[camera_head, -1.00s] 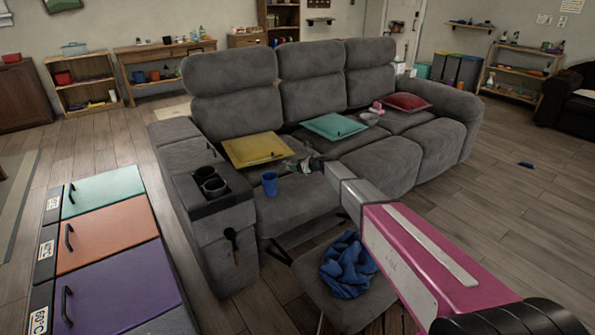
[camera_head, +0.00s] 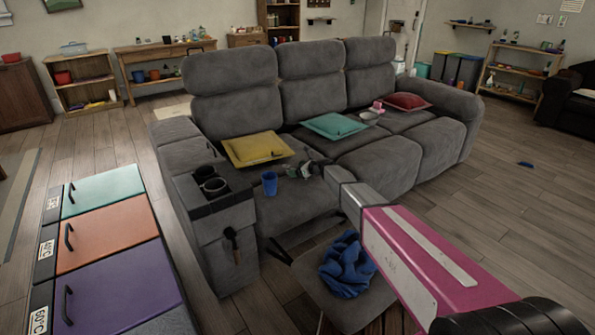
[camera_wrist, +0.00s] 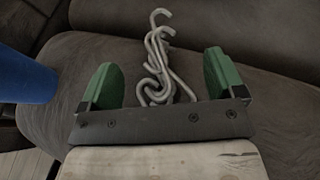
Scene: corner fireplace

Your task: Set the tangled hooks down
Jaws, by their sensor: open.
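The tangled hooks (camera_wrist: 158,65) are a cluster of pale grey metal hooks. In the wrist view they lie between my gripper's fingers, apparently on the grey sofa seat, with curved tips pointing away. My gripper (camera_wrist: 162,78) is open, with a green finger on each side of the hooks and a visible gap to each. In the head view my gripper (camera_head: 303,169) is low over the sofa's left seat; the hooks there are too small to make out clearly. The near ends of the hooks are partly hidden by the gripper's front plate.
A blue cup (camera_head: 270,183) stands on the seat just left of my gripper. A yellow cushion (camera_head: 257,148) and a teal cushion (camera_head: 334,126) lie behind. A blue cloth (camera_head: 346,265) lies on the footrest below my arm. The cup-holder armrest (camera_head: 208,190) is at left.

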